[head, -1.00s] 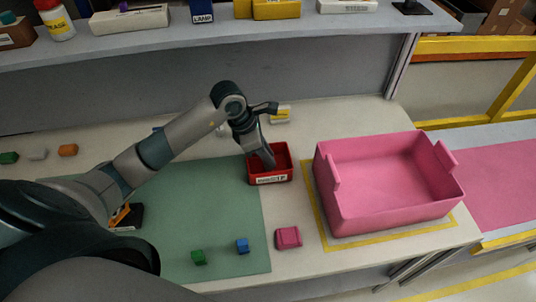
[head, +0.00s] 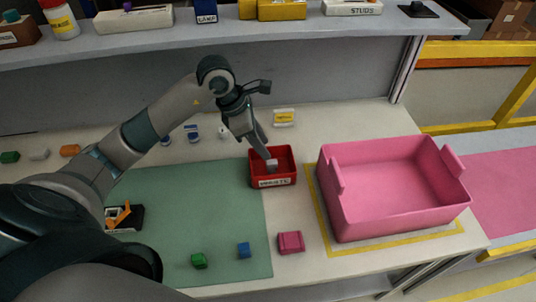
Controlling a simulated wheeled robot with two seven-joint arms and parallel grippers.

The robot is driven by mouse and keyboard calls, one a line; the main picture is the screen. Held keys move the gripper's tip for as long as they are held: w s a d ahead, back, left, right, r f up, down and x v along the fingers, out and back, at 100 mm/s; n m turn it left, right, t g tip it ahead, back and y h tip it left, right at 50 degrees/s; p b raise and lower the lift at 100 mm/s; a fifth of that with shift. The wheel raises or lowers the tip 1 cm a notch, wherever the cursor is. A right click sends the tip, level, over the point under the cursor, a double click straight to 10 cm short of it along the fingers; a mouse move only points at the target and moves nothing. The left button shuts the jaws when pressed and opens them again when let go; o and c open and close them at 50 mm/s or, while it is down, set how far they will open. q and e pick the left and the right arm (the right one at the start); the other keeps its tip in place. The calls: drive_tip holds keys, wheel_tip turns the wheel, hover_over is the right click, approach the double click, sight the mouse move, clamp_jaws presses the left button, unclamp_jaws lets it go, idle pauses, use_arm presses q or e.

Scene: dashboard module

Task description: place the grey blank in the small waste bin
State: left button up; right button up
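The small waste bin is an open red box with a white label (head: 273,183), standing just right of the green mat. A small light-grey block, which looks like the grey blank (head: 271,165), shows inside the bin's opening, right at the fingertips of my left gripper (head: 267,155). The gripper reaches down over the bin from above and behind. The fingers are seen nearly edge-on, so I cannot tell whether they are shut on the block or apart from it. My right gripper is not in view.
A large pink crate (head: 395,215) stands right of the bin. A black-and-orange item (head: 124,217) lies on the mat (head: 215,215). A shelf (head: 290,32) runs behind.

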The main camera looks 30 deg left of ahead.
use_arm(q)
drive_tip(key=shift+b+v, duration=0.45)
drive_tip(key=shift+v, duration=2.1)
